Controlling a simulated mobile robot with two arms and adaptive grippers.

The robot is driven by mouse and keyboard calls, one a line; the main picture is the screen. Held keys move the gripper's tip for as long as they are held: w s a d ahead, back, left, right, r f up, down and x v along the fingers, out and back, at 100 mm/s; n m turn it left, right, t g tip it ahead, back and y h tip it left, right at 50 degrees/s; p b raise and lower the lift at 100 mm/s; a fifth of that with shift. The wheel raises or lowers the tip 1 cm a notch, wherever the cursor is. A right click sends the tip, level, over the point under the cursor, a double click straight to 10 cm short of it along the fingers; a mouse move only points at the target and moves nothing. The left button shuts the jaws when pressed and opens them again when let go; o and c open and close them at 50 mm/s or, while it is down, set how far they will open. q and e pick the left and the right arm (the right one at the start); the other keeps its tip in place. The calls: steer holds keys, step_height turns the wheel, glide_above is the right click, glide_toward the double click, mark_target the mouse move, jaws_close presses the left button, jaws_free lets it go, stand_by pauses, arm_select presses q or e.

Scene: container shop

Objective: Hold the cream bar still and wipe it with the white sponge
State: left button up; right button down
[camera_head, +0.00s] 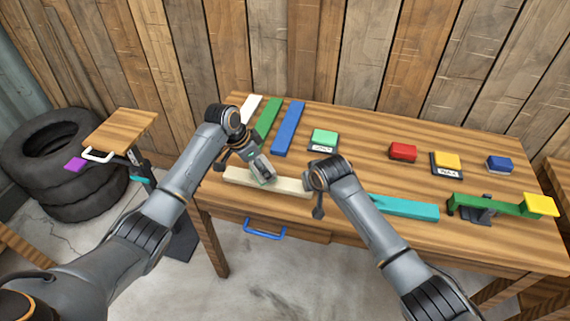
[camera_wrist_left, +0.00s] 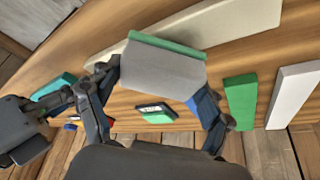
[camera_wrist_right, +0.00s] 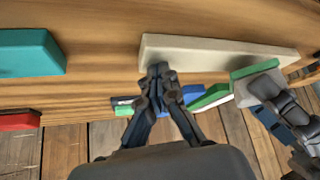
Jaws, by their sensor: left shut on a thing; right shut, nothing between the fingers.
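The cream bar (camera_head: 290,186) lies along the table's front edge; it also shows in the left wrist view (camera_wrist_left: 215,25) and right wrist view (camera_wrist_right: 220,50). My left gripper (camera_head: 262,172) is shut on the sponge (camera_wrist_left: 163,68), a whitish-grey block with a green face. The sponge is at the bar's left-middle part, and in the right wrist view (camera_wrist_right: 262,84) it overlaps the bar's edge. I cannot tell if it touches. My right gripper (camera_wrist_right: 158,70) is shut and empty at the bar's other end. Whether its tips touch the bar is unclear.
White (camera_head: 249,108), green (camera_head: 268,118) and blue (camera_head: 288,128) bars lie behind. A green block on a labelled pad (camera_head: 323,140) and red (camera_head: 403,151), yellow (camera_head: 446,161) and blue (camera_head: 499,164) blocks stand further right. A teal bar (camera_head: 405,207) lies right of my right gripper.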

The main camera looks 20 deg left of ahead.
mark_target(250, 170)
arm_select(q)
steer(key=shift+f, duration=1.05)
arm_select(e)
steer(key=shift+s+d+f, duration=0.1)
steer(key=shift+s+f, duration=0.05)
steer(key=shift+f, duration=0.15)
arm_select(q)
steer(key=shift+a+r, duration=0.1)
steer(key=shift+a, duration=1.9)
steer(key=shift+s+d+f, duration=0.1)
steer(key=shift+d+f, duration=0.15)
steer(key=shift+d, duration=0.8)
steer(key=shift+s+d+f, duration=0.1)
steer(key=shift+d+f, duration=0.1)
steer(key=shift+d, duration=0.85)
arm_select(e)
steer(key=shift+r, duration=0.1)
arm_select(q)
steer(key=shift+w+a+r, duration=0.1)
steer(key=shift+w+r, duration=0.05)
steer(key=shift+r, duration=3.05)
steer(key=shift+r, duration=0.1)
arm_select(e)
steer(key=shift+r, duration=0.1)
